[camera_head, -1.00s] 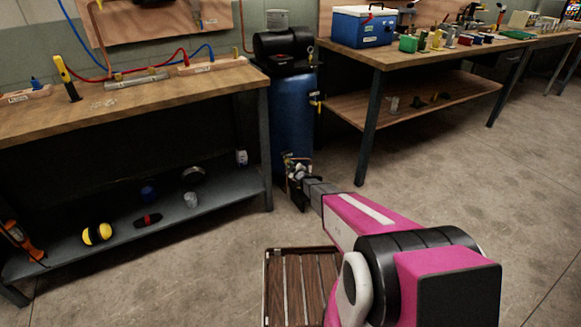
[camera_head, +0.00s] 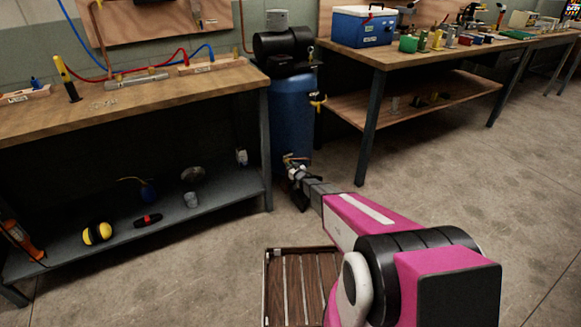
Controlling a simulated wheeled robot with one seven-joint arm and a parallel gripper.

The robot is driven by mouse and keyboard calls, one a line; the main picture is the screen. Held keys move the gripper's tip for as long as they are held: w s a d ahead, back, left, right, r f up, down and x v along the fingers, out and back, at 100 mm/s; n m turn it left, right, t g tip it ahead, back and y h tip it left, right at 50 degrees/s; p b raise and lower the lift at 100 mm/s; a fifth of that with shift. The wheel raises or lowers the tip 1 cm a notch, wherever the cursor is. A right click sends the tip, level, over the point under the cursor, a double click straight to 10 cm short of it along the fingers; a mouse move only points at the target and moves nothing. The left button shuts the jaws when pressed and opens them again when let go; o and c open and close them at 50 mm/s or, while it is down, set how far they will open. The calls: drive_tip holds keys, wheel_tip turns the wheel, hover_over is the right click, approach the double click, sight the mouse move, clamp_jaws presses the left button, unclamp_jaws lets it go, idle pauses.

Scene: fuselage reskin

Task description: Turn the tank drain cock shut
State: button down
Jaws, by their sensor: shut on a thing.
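The blue compressor tank (camera_head: 292,115) stands upright between the two benches, with a black motor unit on top. My gripper (camera_head: 292,164) is at the foot of the tank, low on its front side, at the end of my pink and grey arm. Small brass-coloured and reddish parts show at the fingertips, where the drain cock seems to be. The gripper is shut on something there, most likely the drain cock. The cock itself is small and largely hidden by the gripper, so its handle angle cannot be told.
The left bench (camera_head: 150,97) has a lower shelf with yellow-black earmuffs (camera_head: 97,233) and other small items. The right bench (camera_head: 440,52) carries a blue cooler (camera_head: 364,26). A slatted wooden pallet (camera_head: 290,290) lies on the floor below my arm. Open floor lies to the right.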

idle(0.3)
drive_tip(key=c, duration=1.2)
unclamp_jaws()
drive_tip(key=shift+s, duration=0.1)
drive_tip(key=v, duration=1)
drive_tip(key=shift+s+d, duration=0.25)
drive_tip(key=shift+s, duration=0.05)
